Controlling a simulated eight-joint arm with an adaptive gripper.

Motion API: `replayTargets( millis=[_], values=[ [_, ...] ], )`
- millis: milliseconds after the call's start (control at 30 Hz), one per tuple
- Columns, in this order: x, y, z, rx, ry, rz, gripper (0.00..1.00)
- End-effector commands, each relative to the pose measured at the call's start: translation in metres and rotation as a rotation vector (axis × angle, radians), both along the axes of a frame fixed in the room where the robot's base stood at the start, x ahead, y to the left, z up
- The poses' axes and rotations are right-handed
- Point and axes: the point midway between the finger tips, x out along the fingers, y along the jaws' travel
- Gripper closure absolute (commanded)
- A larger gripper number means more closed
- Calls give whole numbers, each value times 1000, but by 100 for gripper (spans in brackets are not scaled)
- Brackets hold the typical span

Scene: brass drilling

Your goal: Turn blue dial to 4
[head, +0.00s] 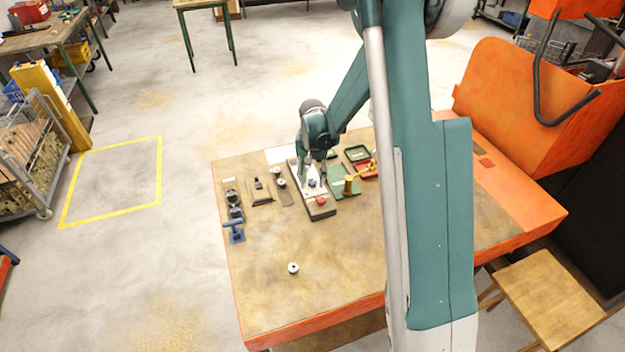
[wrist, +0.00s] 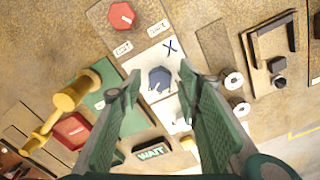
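The blue dial (wrist: 160,79) is a faceted knob on a white panel (wrist: 150,58). In the wrist view it lies between and just beyond my gripper's fingertips (wrist: 155,84), and I cannot tell whether they touch it. My gripper is open, with one green finger on each side and nothing gripped. In the head view the blue dial (head: 312,183) is small, below my gripper (head: 311,172). Markings around the dial are too small or hidden to read, so its setting is unclear.
A red knob (wrist: 121,15) with small labels sits on the same board. A dark "WAIT" sign (wrist: 150,151) is at the near end. A brass tap-like fitting (wrist: 70,97) stands on a green plate to the left. White round pieces (wrist: 234,80) lie right. The table front (head: 310,280) is mostly clear.

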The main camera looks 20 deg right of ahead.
Motion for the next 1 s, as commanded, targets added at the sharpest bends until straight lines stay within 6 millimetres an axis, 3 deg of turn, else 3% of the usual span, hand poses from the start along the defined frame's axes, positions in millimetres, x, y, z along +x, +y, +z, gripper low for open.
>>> replayTargets(
  millis=[67,267,967,1000],
  values=[
    [0,0,0,0,0,0,68],
    [0,0,0,0,0,0,93],
    [0,0,0,0,0,108,93],
    [0,0,0,0,0,108,79]
  ],
)
